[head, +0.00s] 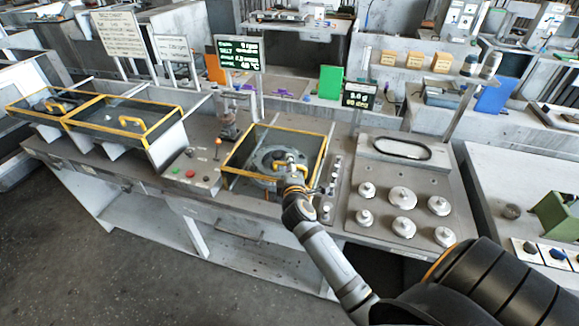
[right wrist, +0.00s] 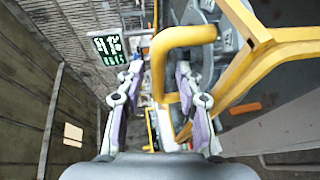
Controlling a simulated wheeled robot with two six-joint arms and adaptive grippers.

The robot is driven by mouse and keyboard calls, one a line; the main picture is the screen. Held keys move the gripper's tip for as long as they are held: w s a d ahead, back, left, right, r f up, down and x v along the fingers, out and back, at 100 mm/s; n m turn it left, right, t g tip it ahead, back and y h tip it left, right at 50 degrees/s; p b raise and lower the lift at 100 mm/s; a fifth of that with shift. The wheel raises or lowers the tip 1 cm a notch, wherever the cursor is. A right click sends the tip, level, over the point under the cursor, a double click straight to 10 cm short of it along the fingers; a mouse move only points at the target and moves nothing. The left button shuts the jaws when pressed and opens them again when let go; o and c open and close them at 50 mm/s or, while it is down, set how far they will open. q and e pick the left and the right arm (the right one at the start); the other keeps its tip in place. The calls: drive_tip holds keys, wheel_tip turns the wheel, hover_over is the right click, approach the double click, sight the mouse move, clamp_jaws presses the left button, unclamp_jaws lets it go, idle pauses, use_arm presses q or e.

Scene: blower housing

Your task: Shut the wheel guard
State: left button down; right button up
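The wheel guard (head: 242,146) is a yellow-edged frame around a round grey blower housing (head: 262,160) on the bench in the head view. I cannot tell whether it lies fully down. In the right wrist view, its yellow frame (right wrist: 265,52) runs across the right side, and a bent yellow handle (right wrist: 182,38) stands in front of the grey wheel parts. My right gripper (head: 290,163) is at the guard's front right part. In its wrist view, its fingers (right wrist: 160,92) are apart, one on either side of the handle's lower end. My left gripper is not in view.
Two yellow-framed covers (head: 68,121) with handles stand at the left. A control box (head: 190,172) with buttons is left of the guard. A plate with several white knobs (head: 402,197) is at the right. A small display (head: 358,95) stands behind the guard's right side.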

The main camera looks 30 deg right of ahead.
drive_tip(key=v, duration=0.7)
drive_tip(key=shift+s, duration=0.25)
drive_tip(key=shift+a, duration=0.1)
